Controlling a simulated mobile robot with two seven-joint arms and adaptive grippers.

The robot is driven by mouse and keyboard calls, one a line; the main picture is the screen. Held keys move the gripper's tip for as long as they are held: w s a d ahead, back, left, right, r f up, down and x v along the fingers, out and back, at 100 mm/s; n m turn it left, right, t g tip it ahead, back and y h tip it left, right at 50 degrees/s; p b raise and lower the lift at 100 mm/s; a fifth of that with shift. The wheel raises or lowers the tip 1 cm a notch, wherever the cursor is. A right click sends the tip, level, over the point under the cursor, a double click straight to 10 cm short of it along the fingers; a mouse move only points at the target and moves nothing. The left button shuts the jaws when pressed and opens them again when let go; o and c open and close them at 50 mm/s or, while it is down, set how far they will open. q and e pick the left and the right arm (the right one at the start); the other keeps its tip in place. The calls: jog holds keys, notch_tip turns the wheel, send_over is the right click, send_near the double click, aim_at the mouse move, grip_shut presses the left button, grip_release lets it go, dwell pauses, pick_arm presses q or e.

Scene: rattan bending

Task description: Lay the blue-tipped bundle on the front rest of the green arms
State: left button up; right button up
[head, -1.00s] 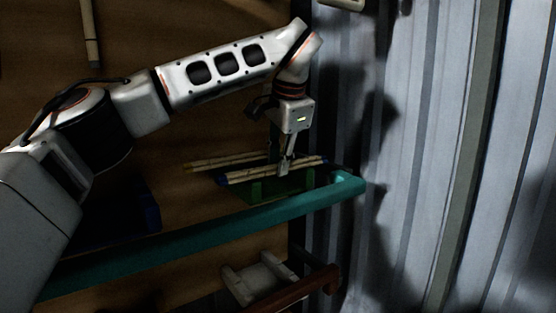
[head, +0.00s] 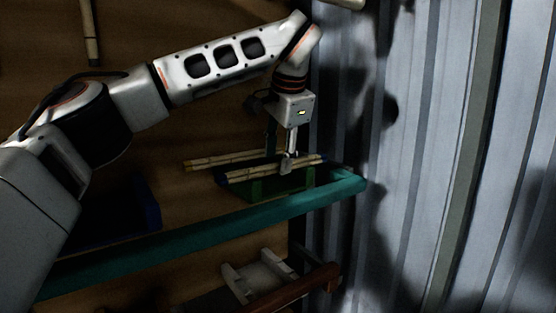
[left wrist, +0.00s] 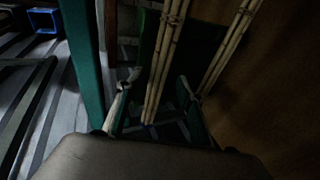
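The blue-tipped bundle (head: 250,174) of pale canes lies across the front of the green arms (head: 256,190), at their upright ends. It also shows in the left wrist view (left wrist: 162,65). My left gripper (head: 286,164) is right at this bundle. In the left wrist view its two fingers (left wrist: 155,100) stand apart, one on each side of the canes, with gaps, so it looks open. A second cane bundle (head: 215,160) lies behind, roughly parallel; it shows at the right in the left wrist view (left wrist: 228,48). My right gripper is not in view.
A long teal rail (head: 200,225) runs in front of the green arms. A dark blue bin (head: 148,205) is at the left behind it. A grey cradle (head: 258,275) and a reddish-brown bar (head: 300,290) are in front. A corrugated surface (head: 450,150) fills the right.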

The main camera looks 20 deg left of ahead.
pick_arm(q)
jog(key=v, duration=1.1)
jog(key=shift+s+f, duration=0.1)
